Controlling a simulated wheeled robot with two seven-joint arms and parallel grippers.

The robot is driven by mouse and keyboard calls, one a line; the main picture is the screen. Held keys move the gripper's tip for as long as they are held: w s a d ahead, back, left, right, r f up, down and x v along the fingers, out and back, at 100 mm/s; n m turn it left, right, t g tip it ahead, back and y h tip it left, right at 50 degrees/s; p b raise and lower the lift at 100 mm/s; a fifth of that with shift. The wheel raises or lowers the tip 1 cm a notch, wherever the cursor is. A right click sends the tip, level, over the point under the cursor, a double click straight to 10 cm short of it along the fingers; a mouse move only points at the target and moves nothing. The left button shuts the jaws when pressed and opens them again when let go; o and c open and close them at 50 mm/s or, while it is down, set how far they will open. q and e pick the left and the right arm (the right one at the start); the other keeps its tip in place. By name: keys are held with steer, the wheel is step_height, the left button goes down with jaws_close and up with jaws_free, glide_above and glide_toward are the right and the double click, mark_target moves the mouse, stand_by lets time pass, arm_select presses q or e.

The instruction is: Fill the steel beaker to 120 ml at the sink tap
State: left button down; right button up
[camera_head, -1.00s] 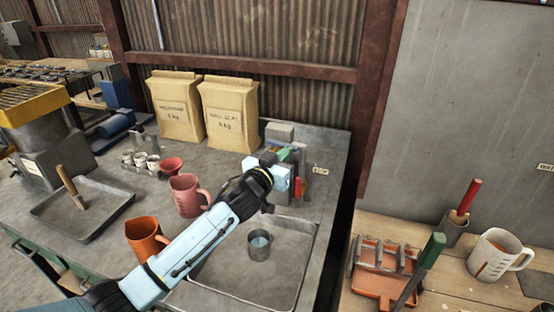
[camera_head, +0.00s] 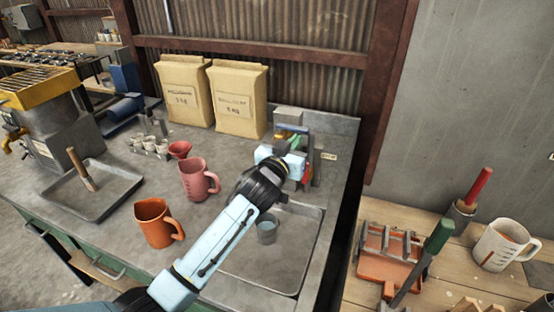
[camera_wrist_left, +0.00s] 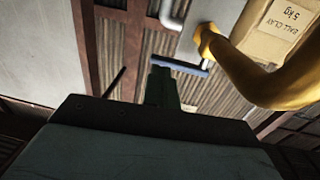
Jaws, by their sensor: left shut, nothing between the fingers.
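The steel beaker (camera_head: 267,231) stands upright in the sink basin (camera_head: 306,250) in the head view, partly behind my left wrist. Its inside looks bluish, but I cannot read a level. My left gripper (camera_head: 294,160) is at the tap behind the basin, above and beyond the beaker, and hides much of the tap. In the left wrist view its fingers (camera_wrist_left: 162,88) are shut and empty. The brass tap spout (camera_wrist_left: 250,78) curves in from the right there, and a blue bar (camera_wrist_left: 180,66) lies just beyond the fingertips. My right gripper is out of view.
A pink jug (camera_head: 198,180) and an orange jug (camera_head: 157,222) stand left of my left arm. Two paper bags (camera_head: 238,100) stand behind. A grey tray (camera_head: 110,200) lies at left. A wooden bench (camera_head: 400,215) with tools and a white jug (camera_head: 497,246) is at right.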

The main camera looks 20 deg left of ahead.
arm_select(q)
steer(key=s, duration=1.2)
steer(key=s+a+f+g+y, duration=0.1)
steer(key=s+a+f+g, duration=0.25)
steer(key=s+f, duration=0.35)
steer(key=s+a+f+g+y, duration=0.1)
steer(key=s+a+f+g, duration=0.1)
steer(key=s+f+g, duration=0.35)
steer(key=s+a+f+g, duration=0.1)
steer(key=s+f+g, duration=0.2)
steer(key=s, duration=0.6)
steer(key=s+f+g, duration=0.2)
steer(key=s, duration=0.8)
step_height(320, 180, down, 28)
steer(key=g+b, duration=0.2)
steer(key=b, duration=0.2)
steer(key=s+a+f+m+b, duration=0.1)
steer(key=s+a+f+b, duration=0.2)
steer(key=s+f, duration=1.4)
steer(key=shift+f+g, duration=0.4)
steer(key=shift+f, duration=0.4)
steer(key=shift+s, duration=0.1)
